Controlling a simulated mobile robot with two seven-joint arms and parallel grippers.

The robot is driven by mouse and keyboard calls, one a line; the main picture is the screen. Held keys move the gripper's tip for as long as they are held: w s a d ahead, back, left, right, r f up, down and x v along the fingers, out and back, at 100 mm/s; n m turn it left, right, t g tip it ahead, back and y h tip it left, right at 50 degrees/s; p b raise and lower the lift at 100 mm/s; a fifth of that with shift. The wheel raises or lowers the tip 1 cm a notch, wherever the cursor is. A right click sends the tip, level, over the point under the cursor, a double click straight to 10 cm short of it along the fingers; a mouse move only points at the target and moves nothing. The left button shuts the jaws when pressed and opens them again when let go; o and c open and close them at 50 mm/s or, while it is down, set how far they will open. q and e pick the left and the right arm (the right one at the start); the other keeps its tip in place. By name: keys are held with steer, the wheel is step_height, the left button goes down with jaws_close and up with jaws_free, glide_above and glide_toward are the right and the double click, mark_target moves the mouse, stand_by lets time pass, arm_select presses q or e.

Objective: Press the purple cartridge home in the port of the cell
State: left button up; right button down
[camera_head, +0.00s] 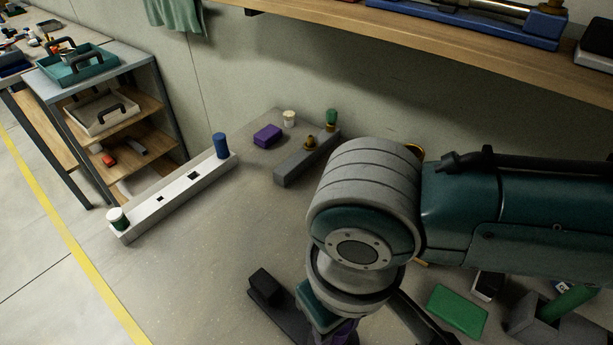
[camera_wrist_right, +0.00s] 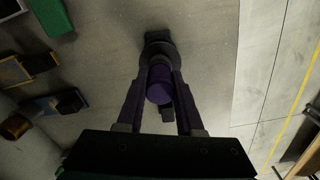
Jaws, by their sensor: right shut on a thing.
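In the right wrist view my right gripper (camera_wrist_right: 160,72) is shut on the purple cartridge (camera_wrist_right: 159,88), seen end-on as a round purple body between the two fingers. A dark piece, which looks like the cell (camera_wrist_right: 157,40), lies beyond the cartridge and shows past both its ends. I cannot tell how deep the cartridge sits in the port, which is hidden. In the head view a dark grey base with a black block (camera_head: 264,284) shows at the bottom, beside my right wrist. A purple sliver (camera_head: 341,332) shows below that wrist. My left gripper is not in view.
A long white bar (camera_head: 178,199) with a blue cylinder lies left of centre. A purple block (camera_head: 268,135) and a grey bar (camera_head: 305,161) lie behind. A green block (camera_head: 457,310) lies at right. A shelf rack (camera_head: 125,130) stands left.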

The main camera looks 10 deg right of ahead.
steer(key=shift+f, duration=0.1)
steer(key=shift+c, duration=2.3)
jaws_free()
step_height(320, 180, up, 12)
